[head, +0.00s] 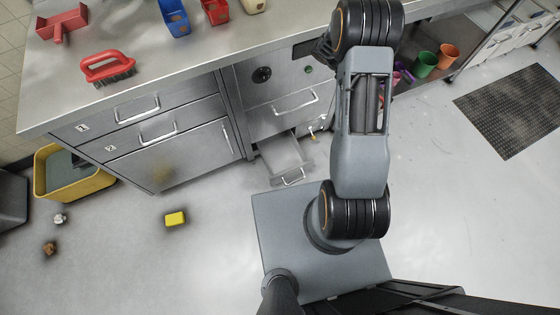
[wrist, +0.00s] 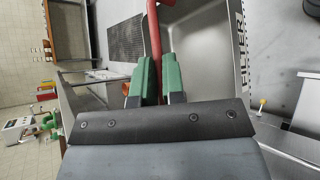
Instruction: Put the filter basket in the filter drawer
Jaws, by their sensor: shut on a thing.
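My gripper (wrist: 157,82) has green fingertips and shows in the wrist view, shut on a red bar (wrist: 154,38). The bar looks like the handle of the filter basket; the rest of the basket is not clearly visible. The filter drawer (wrist: 205,65) is a pulled-out metal tray with "FILTER" lettered on its edge, lying just beyond and to the right of the fingertips. In the head view the open drawer (head: 284,155) juts from the lower part of the steel counter. In the head view my gripper is hidden by my arm.
The counter (head: 190,52) carries a red brush (head: 108,68) and several small coloured containers. A yellow bin (head: 75,178) stands at left, with a yellow block (head: 175,218) on the floor. Cups (head: 427,64) sit on a low shelf at right, near a dark floor mat (head: 510,108).

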